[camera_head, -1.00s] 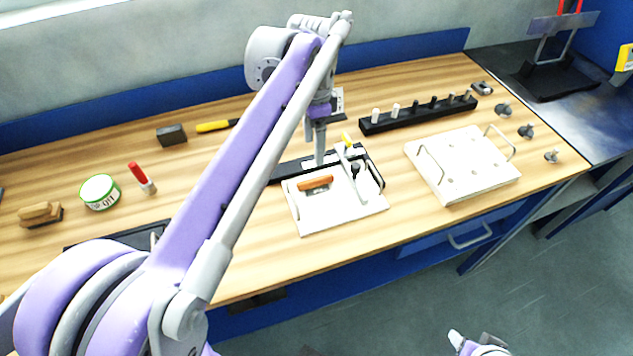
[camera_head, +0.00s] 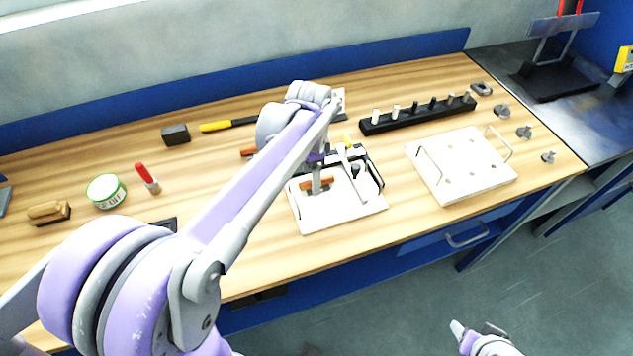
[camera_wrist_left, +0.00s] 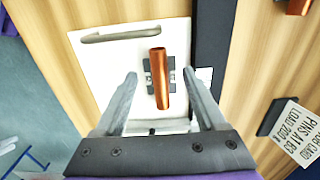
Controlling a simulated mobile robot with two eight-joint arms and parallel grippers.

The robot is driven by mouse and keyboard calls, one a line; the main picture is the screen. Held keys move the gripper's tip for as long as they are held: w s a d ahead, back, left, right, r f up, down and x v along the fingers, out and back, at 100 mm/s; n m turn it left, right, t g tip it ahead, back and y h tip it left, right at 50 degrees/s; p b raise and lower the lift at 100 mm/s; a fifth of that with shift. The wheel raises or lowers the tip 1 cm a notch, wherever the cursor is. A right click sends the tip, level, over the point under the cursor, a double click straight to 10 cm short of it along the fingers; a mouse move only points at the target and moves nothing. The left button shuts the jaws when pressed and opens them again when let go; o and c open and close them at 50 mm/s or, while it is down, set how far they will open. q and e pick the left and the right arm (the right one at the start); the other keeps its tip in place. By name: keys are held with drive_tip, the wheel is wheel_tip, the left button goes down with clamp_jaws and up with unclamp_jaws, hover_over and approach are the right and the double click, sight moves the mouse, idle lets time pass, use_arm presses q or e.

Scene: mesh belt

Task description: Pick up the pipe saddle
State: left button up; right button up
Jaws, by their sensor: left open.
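A copper-coloured half-pipe piece on a small dark plate, which looks like the pipe saddle (camera_wrist_left: 161,80), lies on a white tray (camera_wrist_left: 109,62). In the head view the saddle (camera_head: 309,185) is partly hidden by my left gripper (camera_head: 318,191). In the left wrist view my left gripper (camera_wrist_left: 160,76) is open, one finger on each side of the saddle. Gaps show between the fingers and the copper; the fingers hold nothing. Part of my right gripper (camera_head: 470,333) shows at the bottom edge of the head view; its jaw state is unclear.
A second copper-coloured piece (camera_wrist_left: 300,6) lies beyond the black strip (camera_wrist_left: 211,40). The tray has handles and tools at its right. A white board with handles (camera_head: 462,168) and a black peg rack (camera_head: 418,115) stand to the right.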

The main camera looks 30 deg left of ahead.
sight(326, 177)
use_arm(q)
drive_tip(key=shift+f, duration=0.8)
clamp_jaws()
drive_tip(key=shift+r, duration=0.1)
wheel_tip(326, 177, up, 10)
drive_tip(key=shift+p, duration=0.3)
drive_tip(key=shift+f+b, duration=2.75)
drive_tip(key=shift+f, duration=2.25)
drive_tip(key=shift+w+d, duration=1.25)
drive_tip(key=shift+w, duration=0.2)
